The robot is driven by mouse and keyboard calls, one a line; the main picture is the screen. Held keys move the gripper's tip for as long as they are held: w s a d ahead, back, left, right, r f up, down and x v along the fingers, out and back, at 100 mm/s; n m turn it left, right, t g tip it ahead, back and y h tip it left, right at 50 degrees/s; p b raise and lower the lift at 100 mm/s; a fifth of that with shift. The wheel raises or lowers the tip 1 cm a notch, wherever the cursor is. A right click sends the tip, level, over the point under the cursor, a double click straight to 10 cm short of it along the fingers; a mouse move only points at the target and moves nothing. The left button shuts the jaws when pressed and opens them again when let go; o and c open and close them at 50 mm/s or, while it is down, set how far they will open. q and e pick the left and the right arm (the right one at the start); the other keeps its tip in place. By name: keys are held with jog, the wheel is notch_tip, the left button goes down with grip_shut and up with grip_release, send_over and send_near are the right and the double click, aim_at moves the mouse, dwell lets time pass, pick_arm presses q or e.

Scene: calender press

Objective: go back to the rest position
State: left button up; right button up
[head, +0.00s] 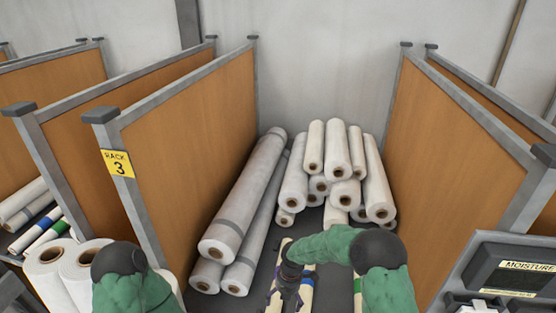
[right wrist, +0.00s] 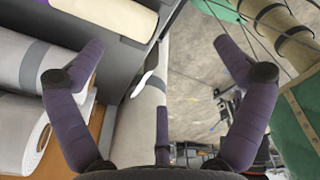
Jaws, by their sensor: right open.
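My right gripper (head: 288,296) is at the bottom middle of the head view, low in front of the rack bay, with its green arm reaching in from the right. In the right wrist view its two purple fingers (right wrist: 160,48) are spread wide, with nothing held between them. A pale roll (right wrist: 140,125) shows behind the gap, apart from the fingers as far as I can tell. My left arm shows only as a green sleeve at the bottom left of the head view; its gripper is out of the picture.
Long grey-banded rolls (head: 243,200) lie along the left orange partition (head: 190,130). Several shorter white rolls (head: 338,150) are piled at the back. An orange partition (head: 450,150) bounds the right side. A moisture meter (head: 510,272) stands at the lower right, wide rolls (head: 48,268) at the lower left.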

jog(key=s+d+f+m+y, duration=0.1)
jog(key=s+d+f+m, duration=0.25)
jog(key=s+m, duration=0.6)
jog(key=s+d+f+m+y, duration=0.1)
jog(key=s+d+f+m, duration=0.25)
jog(key=s+m, duration=0.65)
jog(key=s+d+f+m+y, duration=0.15)
jog(key=s+f+m, duration=0.25)
jog(key=s+m, duration=0.6)
jog(key=w+f+b, duration=0.2)
jog(key=f+b, duration=1.2)
jog(key=b, duration=0.1)
jog(key=w+f+t+b, duration=0.1)
jog(key=f+b, duration=1.2)
jog(key=b, duration=0.2)
jog(key=shift+w+a+f+m+h, duration=0.35)
jog(key=shift+a+m, duration=0.1)
